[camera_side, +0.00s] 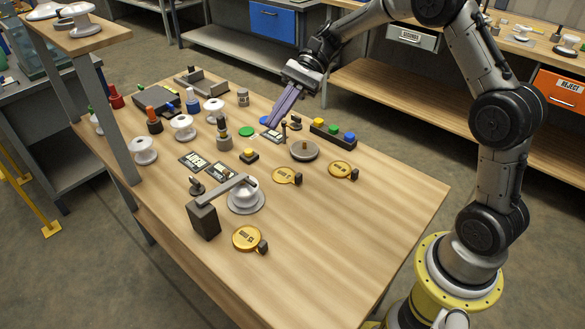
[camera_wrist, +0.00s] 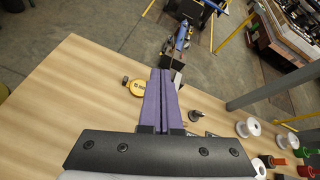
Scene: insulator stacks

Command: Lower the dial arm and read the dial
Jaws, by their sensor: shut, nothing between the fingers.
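In the side view a grey dial arm (camera_side: 223,190) reaches from the top of a dark post (camera_side: 204,222) toward a shiny white insulator (camera_side: 247,196). The arm's free end lies at or over the insulator's top; I cannot tell whether they touch. No dial reading is legible. My gripper (camera_side: 271,124) has long purple fingers, shut and empty, pointing down above the far part of the table, behind the dial arm and apart from it. In the wrist view the shut fingers (camera_wrist: 165,71) cover the middle; a dark block, seemingly the post (camera_wrist: 174,76), shows past their tips.
Gold discs (camera_side: 248,239) (camera_side: 286,176) (camera_side: 342,169) lie around the arm. A dark knob (camera_side: 197,187), grey round plate (camera_side: 304,151), button strip (camera_side: 333,134) and several white spools (camera_side: 183,128) stand nearby. A shelf post (camera_side: 107,115) rises at left. The table's front right is clear.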

